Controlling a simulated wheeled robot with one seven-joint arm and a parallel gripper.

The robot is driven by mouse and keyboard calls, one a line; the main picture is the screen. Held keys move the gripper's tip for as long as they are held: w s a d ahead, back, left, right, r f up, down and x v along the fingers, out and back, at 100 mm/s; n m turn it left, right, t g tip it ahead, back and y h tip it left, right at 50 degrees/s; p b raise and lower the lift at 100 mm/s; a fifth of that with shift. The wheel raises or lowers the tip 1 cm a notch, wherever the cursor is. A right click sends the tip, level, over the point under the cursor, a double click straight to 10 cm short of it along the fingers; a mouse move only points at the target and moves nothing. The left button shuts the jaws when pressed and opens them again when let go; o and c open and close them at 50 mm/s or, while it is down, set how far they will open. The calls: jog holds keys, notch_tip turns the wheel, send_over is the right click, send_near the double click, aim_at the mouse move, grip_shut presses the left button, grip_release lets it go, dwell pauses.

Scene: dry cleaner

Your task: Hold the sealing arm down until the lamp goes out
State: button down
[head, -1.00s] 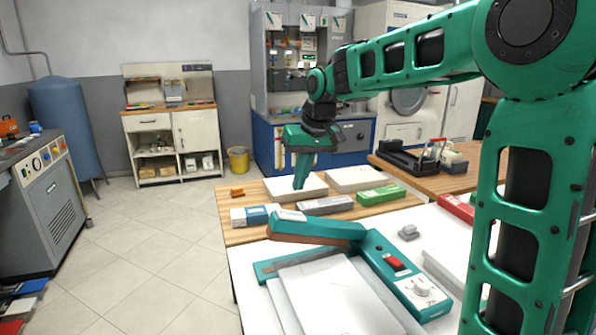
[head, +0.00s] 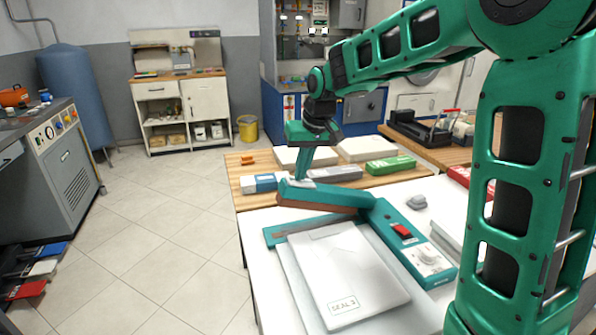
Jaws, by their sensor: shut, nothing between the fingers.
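The teal sealer (head: 412,237) stands on the white table, with a red switch (head: 402,231) and a white knob (head: 429,253) on its body. Its sealing arm (head: 325,194) is raised above the teal sealing bed (head: 290,229), with a gap between them. My gripper (head: 301,177) is shut and empty, pointing down at the left end of the sealing arm. I cannot tell whether its tips touch the arm. I cannot make out a lit lamp.
Boxes stand behind the sealer on the wooden table: a blue-and-white one (head: 263,182), a grey one (head: 335,174) and a green one (head: 390,165). A small grey object (head: 416,202) lies right of the sealer. Open floor (head: 165,225) lies to the left.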

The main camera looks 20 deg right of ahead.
aim_at(284, 186)
jog(key=a+f+h, duration=0.1)
jog(key=f, duration=0.2)
jog(key=a+f+h, duration=0.1)
jog(key=a+f, duration=0.1)
jog(key=f, duration=0.1)
jog(key=a+f+h, duration=0.1)
jog(key=f, duration=0.2)
jog(key=shift+a+n, duration=0.15)
jog(key=shift+n, duration=0.15)
jog(key=shift+s+a+f, duration=0.2)
jog(key=shift+f, duration=0.2)
jog(key=shift+s+f, duration=0.1)
jog(key=shift+s, duration=0.05)
jog(key=shift+a+f, duration=0.1)
jog(key=shift+a, duration=0.1)
dwell(0.4)
jog(key=shift+w+r, duration=0.3)
jog(key=shift+r, duration=0.3)
notch_tip(284, 186, up, 4)
jog(key=shift+w+d+f, duration=0.1)
jog(key=shift+d+f, duration=0.05)
jog(key=shift+f, duration=0.05)
jog(key=v, duration=1)
jog(key=shift+a, duration=0.25)
